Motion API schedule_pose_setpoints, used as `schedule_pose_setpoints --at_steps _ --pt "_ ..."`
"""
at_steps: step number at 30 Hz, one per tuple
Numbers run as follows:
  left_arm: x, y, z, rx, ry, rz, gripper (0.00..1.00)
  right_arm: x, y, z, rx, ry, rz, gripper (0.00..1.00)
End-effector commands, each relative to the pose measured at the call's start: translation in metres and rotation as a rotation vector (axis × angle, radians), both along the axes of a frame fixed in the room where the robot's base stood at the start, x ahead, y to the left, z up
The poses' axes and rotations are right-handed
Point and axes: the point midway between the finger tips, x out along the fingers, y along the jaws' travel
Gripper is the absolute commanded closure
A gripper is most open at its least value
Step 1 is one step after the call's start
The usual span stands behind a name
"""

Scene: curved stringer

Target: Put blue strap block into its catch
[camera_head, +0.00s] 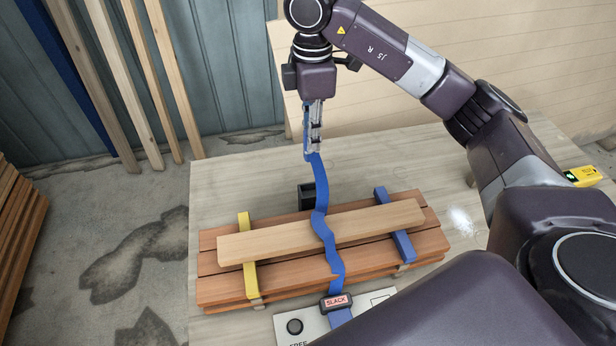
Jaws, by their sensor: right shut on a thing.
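My right gripper (313,150) points down above the back of the table and is shut on the blue strap block (308,153), mostly hidden by the fingers. A blue strap (321,190) hangs from it, runs loosely and wavily over the stacked boards, and reaches a dark buckle marked SLACK (337,301) at the front. A black holder (306,197), which looks like the catch, stands behind the boards, below the gripper and just left of the strap. The block is well above it, apart. My left gripper is out of view.
A pale board (280,240) lies across the reddish boards (220,287). A yellow band (248,268) and a blue band (394,225) cross the stack left and right. The table's back left (240,185) is clear.

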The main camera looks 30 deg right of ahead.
Motion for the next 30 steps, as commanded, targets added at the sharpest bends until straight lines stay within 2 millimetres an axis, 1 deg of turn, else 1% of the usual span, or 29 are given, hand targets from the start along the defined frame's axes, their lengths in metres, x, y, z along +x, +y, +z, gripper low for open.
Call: schedule_pose_setpoints --at_steps 1,4,6,10,12,15,17,21,24,27,30 --pt "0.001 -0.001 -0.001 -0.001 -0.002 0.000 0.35 -0.001 0.002 -0.014 0.003 0.007 0.002 1.00" --pt "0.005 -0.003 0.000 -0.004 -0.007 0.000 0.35 -0.001 0.002 -0.037 0.004 0.006 0.001 1.00" --pt "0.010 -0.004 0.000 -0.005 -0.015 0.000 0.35 -0.001 0.001 -0.053 0.002 0.006 0.001 1.00" --pt "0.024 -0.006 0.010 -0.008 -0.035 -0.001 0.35 -0.001 0.000 -0.075 0.000 0.003 0.000 1.00" --pt "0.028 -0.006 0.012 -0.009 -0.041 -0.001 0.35 0.000 0.000 -0.084 -0.001 0.001 0.001 1.00" --pt "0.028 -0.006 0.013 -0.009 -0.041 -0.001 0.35 0.000 0.000 -0.092 0.000 0.000 0.001 1.00" --pt "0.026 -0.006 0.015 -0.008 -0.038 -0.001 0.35 0.000 0.000 -0.097 0.000 0.000 0.001 1.00" --pt "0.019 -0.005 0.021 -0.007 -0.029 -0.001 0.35 0.000 0.000 -0.118 0.000 0.003 0.000 1.00" --pt "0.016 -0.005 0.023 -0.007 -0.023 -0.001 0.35 0.000 0.001 -0.130 0.001 0.001 0.001 1.00" --pt "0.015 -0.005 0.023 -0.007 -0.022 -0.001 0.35 0.000 0.000 -0.135 0.000 -0.001 0.001 1.00" --pt "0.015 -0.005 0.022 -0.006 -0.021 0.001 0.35 0.001 0.000 -0.136 0.000 -0.002 0.001 1.00"
